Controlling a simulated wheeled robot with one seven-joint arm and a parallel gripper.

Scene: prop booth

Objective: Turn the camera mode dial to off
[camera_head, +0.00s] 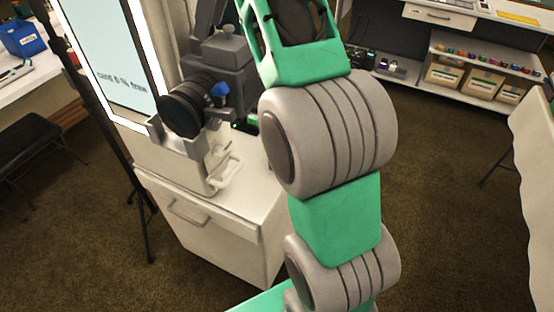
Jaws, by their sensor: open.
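A large dark grey camera (230,62) sits on a grey mount on top of a white cabinet, left of centre. Its black lens (186,108) points down and left. A small blue part (219,90) shows on the camera beside the lens; I cannot tell whether it belongs to the dial. The mode dial and its setting cannot be made out. My green and grey arm rises in front of the camera's right side and leaves the frame at the top. I cannot make out my gripper or its fingertips.
The white cabinet (245,268) has a drawer handle. A bright framed screen (125,65) stands left of the camera, close to the lens. A black stool (35,145) and a table with a blue bin (22,37) are at left. Shelves with boxes (443,76) stand at back right.

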